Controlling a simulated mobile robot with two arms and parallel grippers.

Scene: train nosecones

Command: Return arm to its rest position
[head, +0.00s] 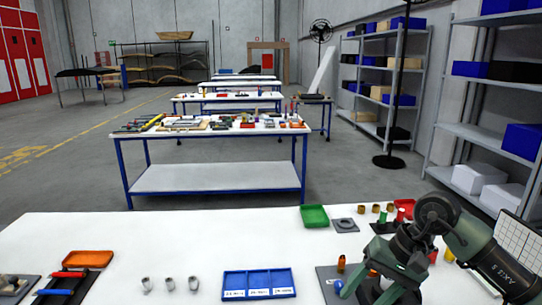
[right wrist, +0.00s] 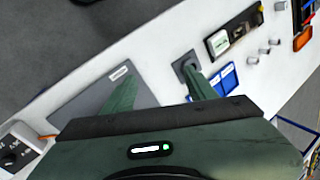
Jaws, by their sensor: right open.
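My right arm (head: 435,225) reaches in from the right in the head view, dark green and bent down over the right part of the white table. In the right wrist view my right gripper (right wrist: 160,92) has its two green fingers spread wide, with nothing seen between them. Three small grey nosecones (head: 169,284) stand apart in a row on the table; small grey pieces (right wrist: 275,45) also show in the right wrist view. A blue tray (head: 258,272) with white labels lies right of the nosecones. My left gripper is in neither view.
A grey mat (head: 329,272) lies partly under my right arm. A green tray (head: 314,216), a grey plate with a hole (head: 344,225) and several small coloured cylinders are behind. An orange tray (head: 88,258) is at left.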

